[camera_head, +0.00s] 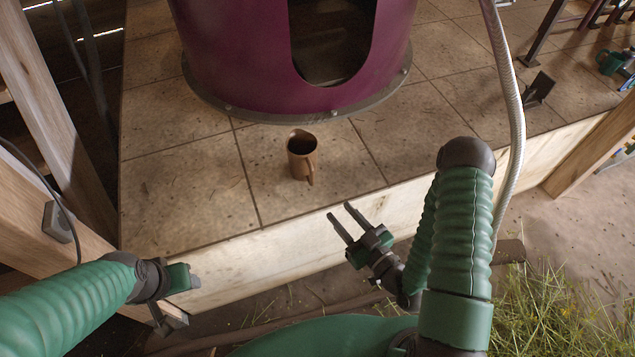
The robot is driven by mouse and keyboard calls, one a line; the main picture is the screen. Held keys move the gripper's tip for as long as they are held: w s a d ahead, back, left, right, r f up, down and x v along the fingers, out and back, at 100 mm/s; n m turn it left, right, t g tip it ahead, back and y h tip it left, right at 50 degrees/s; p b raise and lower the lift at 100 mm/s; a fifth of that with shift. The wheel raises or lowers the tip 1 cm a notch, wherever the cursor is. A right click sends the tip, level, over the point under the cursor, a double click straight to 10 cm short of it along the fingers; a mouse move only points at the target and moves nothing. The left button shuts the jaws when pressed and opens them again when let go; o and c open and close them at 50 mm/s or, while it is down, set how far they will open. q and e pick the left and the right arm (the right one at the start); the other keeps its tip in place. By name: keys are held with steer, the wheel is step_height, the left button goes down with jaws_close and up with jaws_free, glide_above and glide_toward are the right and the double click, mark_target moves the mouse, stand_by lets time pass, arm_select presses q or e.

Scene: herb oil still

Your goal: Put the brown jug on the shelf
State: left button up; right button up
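The brown jug (301,158) stands upright on the tiled platform, in front of the purple still. Its dark open mouth faces up and its handle points toward me. My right gripper (341,215) is in front of the platform's front edge, just below and right of the jug in the picture. Its two fingers are apart with nothing between them, and it does not touch the jug. My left gripper (178,300) is low at the left, away from the jug; its fingers are not clear enough to read. I cannot make out a shelf for certain.
The purple still (240,60) with a dark opening stands behind the jug. The tiled platform (190,190) has bare room left and right of the jug. A metal hose (513,110) hangs at the right. Wooden posts (45,100) stand at the left.

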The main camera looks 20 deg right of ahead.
steer(key=s, duration=0.1)
steer(key=b, duration=0.3)
glide_toward(313, 175)
steer(key=shift+m+t+h, duration=0.4)
steer(key=shift+t, duration=0.1)
steer(key=x, duration=0.1)
steer(key=p+x, duration=0.1)
steer(key=x, duration=0.2)
steer(key=shift+w+a, duration=0.35)
steer(key=x, duration=0.4)
steer(key=f+b+x, duration=0.1)
steer(key=x, duration=0.1)
steer(key=shift+r, duration=0.1)
jaws_close()
